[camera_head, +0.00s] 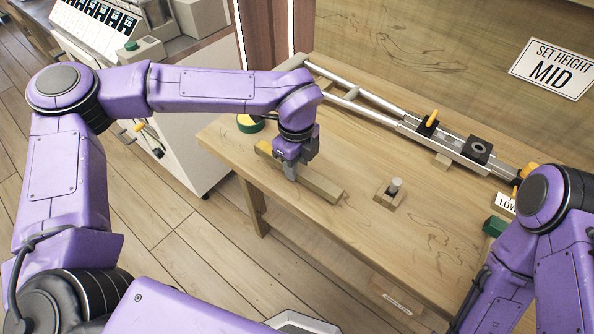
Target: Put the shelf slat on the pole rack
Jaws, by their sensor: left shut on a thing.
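My left gripper (291,175) points down over the wooden bench and is shut on a pale wooden shelf slat (322,187). The slat lies along the left part of the bench top, and its far left end has a yellowish patch. I cannot tell whether it touches the bench. A grey metal frame with two poles (358,103), which looks like the pole rack, lies along the back of the bench. It carries yellow-handled and black clamp parts (479,149). The slat is apart from it. My right arm comes in at the lower right; its gripper is not in view.
A wooden block with a metal peg (391,192) stands mid-bench. A green and yellow round item (250,123) sits at the left edge. A "SET HEIGHT MID" sign (555,69) hangs on the back panel. A green block (495,226) is at right.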

